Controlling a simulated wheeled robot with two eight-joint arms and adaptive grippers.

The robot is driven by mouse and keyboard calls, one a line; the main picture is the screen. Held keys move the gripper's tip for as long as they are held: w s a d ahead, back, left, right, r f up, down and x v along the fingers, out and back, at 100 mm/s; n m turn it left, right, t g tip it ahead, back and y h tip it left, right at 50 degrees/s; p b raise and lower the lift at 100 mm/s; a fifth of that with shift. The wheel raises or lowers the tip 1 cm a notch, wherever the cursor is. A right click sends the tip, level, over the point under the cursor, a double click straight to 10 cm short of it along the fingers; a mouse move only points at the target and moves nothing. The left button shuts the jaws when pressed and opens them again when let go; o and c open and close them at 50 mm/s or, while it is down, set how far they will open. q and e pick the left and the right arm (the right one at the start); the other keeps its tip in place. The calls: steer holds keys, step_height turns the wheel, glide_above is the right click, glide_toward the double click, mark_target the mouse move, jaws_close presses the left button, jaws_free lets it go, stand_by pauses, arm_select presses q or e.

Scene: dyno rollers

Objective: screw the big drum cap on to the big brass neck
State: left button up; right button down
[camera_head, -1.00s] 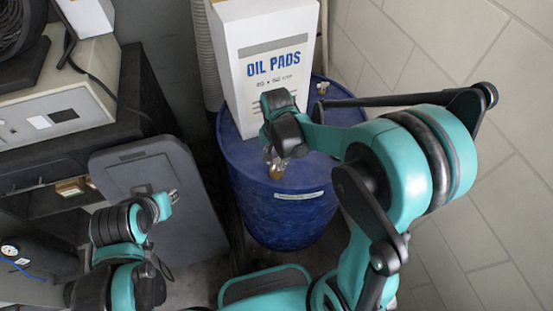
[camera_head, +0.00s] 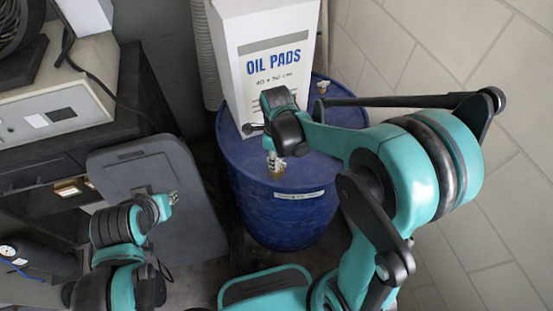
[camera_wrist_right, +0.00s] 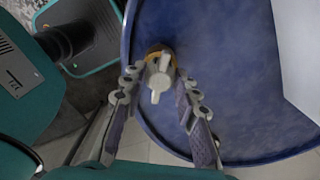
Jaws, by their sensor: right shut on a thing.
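The big drum cap (camera_wrist_right: 160,80), pale with a raised wing, sits over the big brass neck (camera_wrist_right: 156,50) at the drum's near edge. My right gripper (camera_wrist_right: 158,78) has one finger on each side of the cap and is shut on it. In the head view the brass neck (camera_head: 276,174) shows just below my right gripper (camera_head: 274,158), and the fingers partly hide the cap. I cannot tell how far the cap sits down on the neck. My left gripper (camera_head: 172,198) hangs at the lower left, away from the drum; its fingers are too small to read.
The blue drum (camera_head: 262,205) carries a white OIL PADS box (camera_head: 270,50) close behind my right gripper. A smaller brass fitting (camera_head: 322,87) stands on the drum's far right. A grey panel (camera_head: 150,185) and a dark bench (camera_head: 150,85) stand left.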

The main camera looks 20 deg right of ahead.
steer(key=shift+m, duration=1.2)
steer(key=c, duration=1.1)
jaws_free()
steer(key=shift+o, duration=0.2)
step_height(320, 180, up, 12)
